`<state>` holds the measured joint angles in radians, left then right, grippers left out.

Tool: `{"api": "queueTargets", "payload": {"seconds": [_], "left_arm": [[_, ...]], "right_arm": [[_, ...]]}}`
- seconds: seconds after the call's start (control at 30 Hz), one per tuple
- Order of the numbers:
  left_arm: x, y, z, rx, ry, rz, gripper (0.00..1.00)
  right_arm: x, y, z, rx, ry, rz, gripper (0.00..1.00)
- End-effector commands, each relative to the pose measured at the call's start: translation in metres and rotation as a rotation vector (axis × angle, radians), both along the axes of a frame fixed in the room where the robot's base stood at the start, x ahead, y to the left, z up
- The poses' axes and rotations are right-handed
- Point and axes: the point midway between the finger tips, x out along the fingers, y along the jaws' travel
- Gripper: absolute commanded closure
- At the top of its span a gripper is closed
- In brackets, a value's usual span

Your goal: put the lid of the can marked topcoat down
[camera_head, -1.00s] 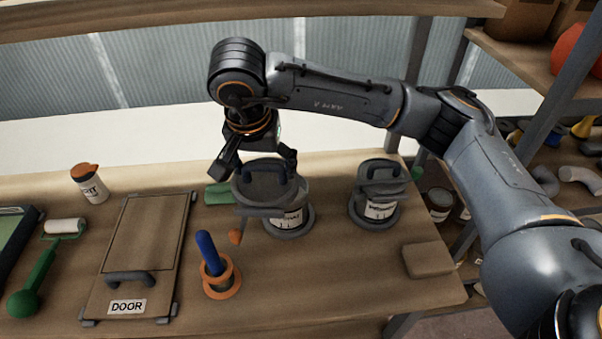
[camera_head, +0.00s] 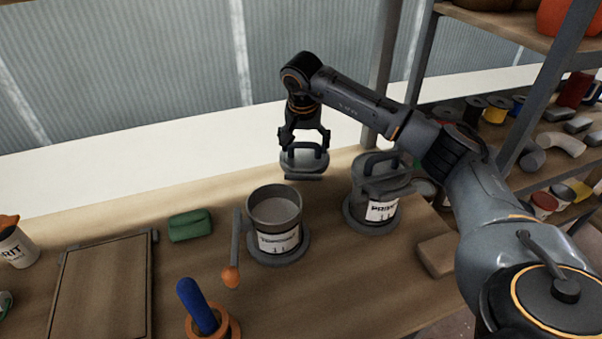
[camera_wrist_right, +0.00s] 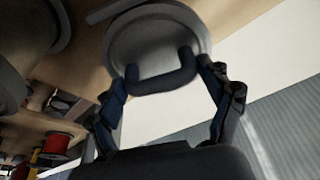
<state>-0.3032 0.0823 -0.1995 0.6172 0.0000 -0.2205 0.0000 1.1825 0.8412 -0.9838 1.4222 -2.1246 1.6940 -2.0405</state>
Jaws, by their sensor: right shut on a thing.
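The can marked topcoat (camera_head: 276,228) stands upright and uncovered on a round grey base, its label partly readable. My right gripper (camera_head: 304,142) is shut on the handle of a round grey lid (camera_head: 303,163), behind and slightly right of that can. In the right wrist view the lid (camera_wrist_right: 157,45) hangs from its handle (camera_wrist_right: 162,78) between the fingers of the right gripper (camera_wrist_right: 165,88). The lid appears above the back of the bench; its exact height is hard to tell. My left gripper is not in view.
A second lidded can (camera_head: 377,195), label reading like PRIMER, stands to the right. An orange-tipped stick (camera_head: 234,255), a green block (camera_head: 190,225), a blue-handled tool in an orange holder (camera_head: 200,310) and a tan block (camera_head: 437,254) lie around. Bare bench shows behind the cans.

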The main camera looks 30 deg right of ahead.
Motion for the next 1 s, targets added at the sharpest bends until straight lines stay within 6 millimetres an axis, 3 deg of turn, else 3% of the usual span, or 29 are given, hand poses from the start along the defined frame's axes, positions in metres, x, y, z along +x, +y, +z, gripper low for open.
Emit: {"api": "queueTargets", "payload": {"seconds": [0.1, 0.33, 0.5, 0.9, 0.93, 1.0], "left_arm": [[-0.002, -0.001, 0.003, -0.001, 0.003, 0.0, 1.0], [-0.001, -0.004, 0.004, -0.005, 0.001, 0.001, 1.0], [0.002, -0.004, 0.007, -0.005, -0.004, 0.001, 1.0], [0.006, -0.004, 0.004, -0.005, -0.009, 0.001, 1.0], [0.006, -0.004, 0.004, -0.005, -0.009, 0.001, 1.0], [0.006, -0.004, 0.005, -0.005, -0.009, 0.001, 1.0]], "right_arm": [[0.0, 0.001, -0.02, 0.001, 0.002, 0.0, 0.51], [0.0, 0.001, -0.039, 0.0, 0.0, 0.0, 0.51], [-0.001, 0.001, -0.064, 0.0, 0.003, -0.001, 0.51], [0.0, 0.001, -0.072, 0.0, -0.001, 0.0, 0.51], [0.0, 0.001, -0.072, 0.0, -0.001, 0.0, 0.18], [0.0, 0.001, -0.071, 0.0, -0.001, 0.0, 0.04]]}}
